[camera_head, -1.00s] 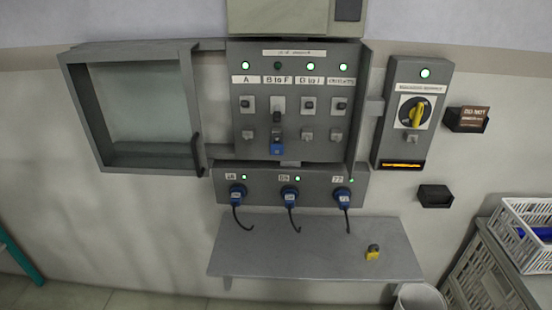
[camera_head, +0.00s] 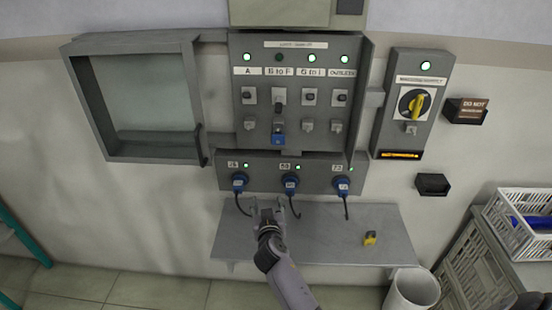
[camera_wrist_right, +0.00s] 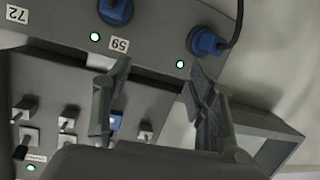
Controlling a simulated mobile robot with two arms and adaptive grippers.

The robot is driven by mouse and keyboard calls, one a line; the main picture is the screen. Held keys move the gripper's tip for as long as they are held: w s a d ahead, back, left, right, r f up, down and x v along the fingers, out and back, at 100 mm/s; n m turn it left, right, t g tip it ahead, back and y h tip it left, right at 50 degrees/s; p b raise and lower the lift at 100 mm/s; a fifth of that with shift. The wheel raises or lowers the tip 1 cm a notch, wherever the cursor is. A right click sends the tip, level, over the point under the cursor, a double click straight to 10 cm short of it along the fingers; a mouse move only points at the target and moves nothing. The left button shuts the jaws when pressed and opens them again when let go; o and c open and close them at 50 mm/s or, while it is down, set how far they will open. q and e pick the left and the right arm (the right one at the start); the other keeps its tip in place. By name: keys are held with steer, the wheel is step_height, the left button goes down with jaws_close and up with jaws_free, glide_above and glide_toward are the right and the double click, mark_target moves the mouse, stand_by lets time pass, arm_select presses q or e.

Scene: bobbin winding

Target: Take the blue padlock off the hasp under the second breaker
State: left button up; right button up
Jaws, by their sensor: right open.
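The blue padlock (camera_head: 278,139) hangs on the hasp (camera_head: 278,125) under the second breaker (camera_head: 279,97), labelled B to F. In the right wrist view, which is turned over, the padlock (camera_wrist_right: 116,122) shows as a small blue patch beside one finger, partly hidden by it. My right gripper (camera_head: 266,204) is open and empty. In the head view it shows below the padlock, in front of the blue plugs' row and the shelf. In the wrist view its two fingers (camera_wrist_right: 155,95) stand wide apart with nothing between them. My left gripper is not in view.
Blue plugs (camera_head: 290,184) with hanging black cables line the lower panel (camera_head: 210,172). An open cabinet door (camera_head: 196,110) stands at left. A yellow padlock (camera_head: 370,238) lies on the grey shelf (camera_head: 330,220). A rotary switch box (camera_head: 424,70) is at right.

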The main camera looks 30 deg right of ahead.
mark_target(278, 141)
steer(key=w+d+r+m+t+h, duration=0.1)
steer(key=d+r+m+t+h, duration=0.2)
steer(key=r, duration=1.2)
steer(key=shift+g, duration=0.7)
steer(key=x, duration=0.5)
steer(key=shift+d+f+p, duration=0.2)
steer(key=shift+f+p, duration=0.05)
steer(key=shift+p, duration=0.05)
steer(key=shift+f+b+x, duration=0.2)
steer(key=shift+b+x, duration=0.6)
steer(key=shift+x, duration=0.15)
steer(key=shift+b+x, duration=0.7)
steer(key=shift+x, duration=0.5)
steer(key=shift+r, duration=0.15)
steer(key=shift+c, duration=0.2)
